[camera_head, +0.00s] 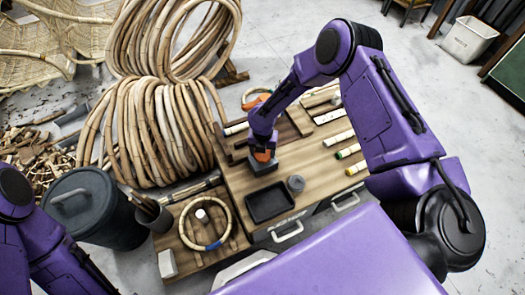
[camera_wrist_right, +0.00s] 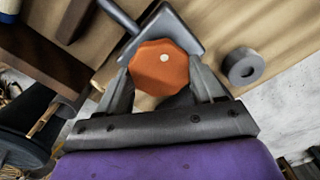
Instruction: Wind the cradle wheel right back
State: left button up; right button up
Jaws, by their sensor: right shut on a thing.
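The cradle wheel (camera_wrist_right: 158,68) is an orange, many-sided knob with a pale dot, mounted on a grey block (camera_wrist_right: 165,30) with a rod on its left. In the right wrist view my right gripper (camera_wrist_right: 165,82) is shut on the wheel, one finger on each side. In the head view the right gripper (camera_head: 263,157) reaches down to the orange wheel above the grey block (camera_head: 264,167) on the wooden bench. The arm hides part of the wheel there. My left arm shows at the lower left of the head view, but its gripper fingers are not in view.
A black tray (camera_head: 270,202) and a small grey cylinder (camera_head: 296,183) stand near the wheel on the bench. Several short rods (camera_head: 338,138) lie on its right. A rattan ring (camera_head: 206,224) rests on a lower board. Large rattan coils (camera_head: 150,130) stand behind, left.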

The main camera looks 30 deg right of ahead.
jog(key=n, duration=0.5)
jog(key=shift+n, duration=0.3)
jog(key=n, duration=0.5)
jog(key=shift+n+b, duration=0.3)
jog(key=shift+b, duration=0.05)
jog(key=o, duration=1)
jog(key=shift+o, duration=0.2)
notch_tip(320, 180, up, 11)
jog(key=p, duration=0.1)
jog(key=shift+f, duration=0.2)
